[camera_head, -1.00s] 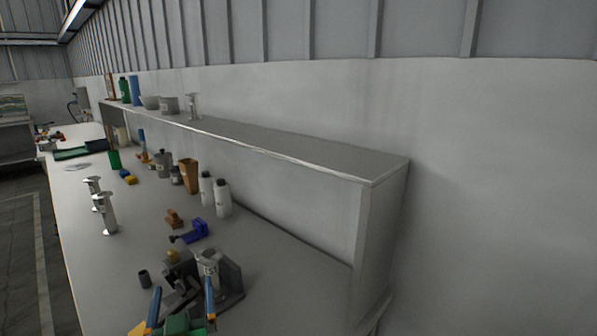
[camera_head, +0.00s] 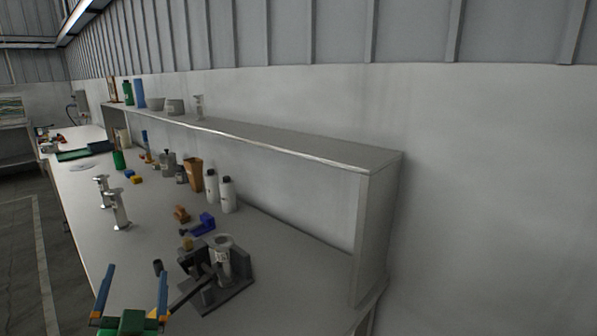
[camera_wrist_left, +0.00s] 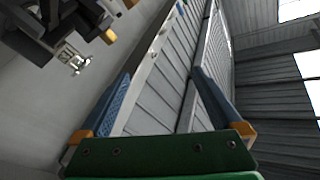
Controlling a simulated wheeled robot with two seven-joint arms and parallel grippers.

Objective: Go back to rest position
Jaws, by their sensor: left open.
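My left gripper (camera_head: 132,293) is at the bottom left of the head view, with its blue-tipped fingers wide apart and nothing between them. It is over the front part of the workbench, left of a dark stand (camera_head: 222,288) that holds a pale metal cylinder (camera_head: 222,258). The dark stand also shows at the top left of the wrist view (camera_wrist_left: 40,32). My right gripper is in neither view.
The workbench (camera_head: 105,255) carries two metal stirred tanks (camera_head: 118,210), a blue clamp-like part (camera_head: 203,225), white bottles (camera_head: 228,195) and a brown container (camera_head: 194,172). A raised shelf (camera_head: 300,150) runs along the wall. The floor aisle at left is clear.

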